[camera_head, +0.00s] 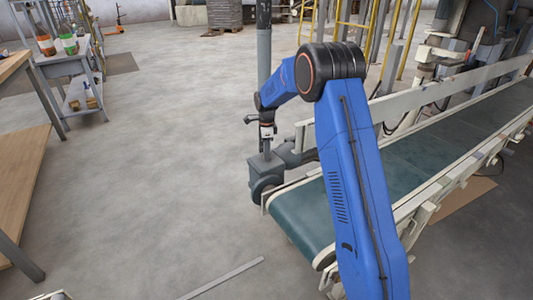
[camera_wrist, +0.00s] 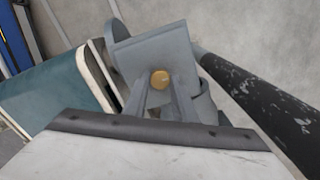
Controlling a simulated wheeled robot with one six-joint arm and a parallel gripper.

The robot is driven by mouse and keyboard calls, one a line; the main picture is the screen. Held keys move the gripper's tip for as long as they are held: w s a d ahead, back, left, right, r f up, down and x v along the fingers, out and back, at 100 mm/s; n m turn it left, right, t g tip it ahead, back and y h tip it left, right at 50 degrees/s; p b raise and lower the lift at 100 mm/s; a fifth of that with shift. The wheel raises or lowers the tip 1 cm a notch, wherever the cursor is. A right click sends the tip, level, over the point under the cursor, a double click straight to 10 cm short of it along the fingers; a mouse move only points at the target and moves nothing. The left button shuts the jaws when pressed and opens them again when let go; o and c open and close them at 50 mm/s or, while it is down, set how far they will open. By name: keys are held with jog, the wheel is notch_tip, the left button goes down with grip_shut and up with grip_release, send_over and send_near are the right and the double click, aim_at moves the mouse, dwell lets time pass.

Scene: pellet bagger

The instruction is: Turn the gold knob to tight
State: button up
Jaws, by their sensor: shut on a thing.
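The gold knob (camera_wrist: 160,80) is a small round knob on a grey box-like housing (camera_wrist: 150,52) in the wrist view. My gripper (camera_wrist: 160,100) has its grey fingers at the knob, one on each side, and is shut on it. The knob's lower part is hidden between the fingers. In the head view, my gripper (camera_head: 267,148) reaches down onto the grey housing (camera_head: 264,173) at the conveyor's near end. The knob itself cannot be made out there. No tightness marking is readable.
A conveyor with a green belt (camera_head: 300,218) runs to the back right. A dark scuffed post (camera_wrist: 260,100) stands close on the right in the wrist view. A workbench (camera_head: 70,60) is at the left. The floor (camera_head: 150,170) between is mostly clear.

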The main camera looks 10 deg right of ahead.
jog(key=o, duration=1)
jog(key=shift+o, duration=0.2)
notch_tip(320, 180, up, 17)
jog(key=shift+r, duration=0.2)
